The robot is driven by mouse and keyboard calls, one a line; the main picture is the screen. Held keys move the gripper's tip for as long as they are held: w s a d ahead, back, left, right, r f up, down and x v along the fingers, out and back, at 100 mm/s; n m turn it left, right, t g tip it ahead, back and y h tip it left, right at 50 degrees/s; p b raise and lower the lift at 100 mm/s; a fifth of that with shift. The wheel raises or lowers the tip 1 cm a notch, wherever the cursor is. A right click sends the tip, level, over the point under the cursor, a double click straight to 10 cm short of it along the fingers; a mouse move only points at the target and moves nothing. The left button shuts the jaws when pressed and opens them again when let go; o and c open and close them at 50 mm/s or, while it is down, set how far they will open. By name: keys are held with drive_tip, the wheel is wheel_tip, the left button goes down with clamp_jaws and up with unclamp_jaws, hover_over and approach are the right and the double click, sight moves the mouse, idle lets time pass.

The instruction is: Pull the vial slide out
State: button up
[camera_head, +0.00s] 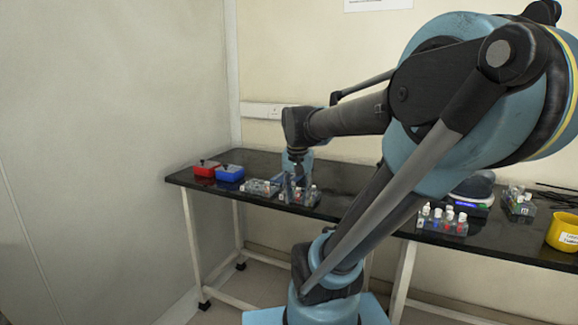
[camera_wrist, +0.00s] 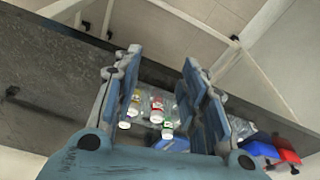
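A clear rack of small vials with white, red and green caps (camera_head: 303,197) stands on the black bench, close to the front edge. In the wrist view, its vials (camera_wrist: 157,107) show between my two fingers. My gripper (camera_wrist: 162,60) is open, with a wide gap between its fingers. In the head view, my gripper (camera_head: 292,187) points down at this rack and covers part of it. I cannot tell whether the fingers touch it. A second clear rack (camera_head: 261,187) lies just left of it, and it also shows in the wrist view (camera_wrist: 240,128).
A red box (camera_head: 206,169) and a blue box (camera_head: 230,173) stand at the bench's left end. Another vial rack (camera_head: 443,222), a scale (camera_head: 475,198) and a yellow tub (camera_head: 564,232) stand to the right. Bare bench top (camera_head: 345,178) lies right of my gripper.

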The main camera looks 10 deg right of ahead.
drive_tip(key=w+a+r+m+h, duration=0.1)
drive_tip(key=w+r+m, duration=0.35)
drive_tip(key=w, duration=0.65)
drive_tip(key=w+a+r+m+g+h, duration=0.1)
drive_tip(key=w+r+m+h, duration=0.3)
drive_tip(key=w, duration=0.7)
drive_tip(key=w+a+r+m+y, duration=0.1)
drive_tip(key=w+r+m, duration=0.2)
drive_tip(key=w+r, duration=0.55)
drive_tip(key=x, duration=0.6)
drive_tip(key=w+x, duration=0.1)
drive_tip(key=x, duration=0.6)
drive_tip(key=w+a+x, duration=0.1)
drive_tip(key=x, duration=0.6)
drive_tip(key=shift+f, duration=0.1)
clamp_jaws()
